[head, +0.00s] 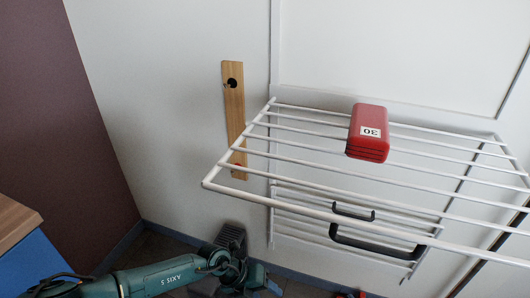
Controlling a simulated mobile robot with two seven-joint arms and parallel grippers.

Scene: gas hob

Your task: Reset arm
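My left arm, teal and marked "AXIS 5", comes in along the bottom left of the head view. Its far end (262,279), with dark parts around it, is low in front of the wall and below the rack. I cannot make out gripper fingers there, nor whether they are open or shut. I see nothing held. My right gripper is not in view.
A white wire rack (306,194) juts from the wall at right, above and right of my arm. A red box (370,133) labelled "30" rests on it. A wooden strip (233,110) hangs on the wall. A blue cabinet with a wooden top (32,262) stands at lower left.

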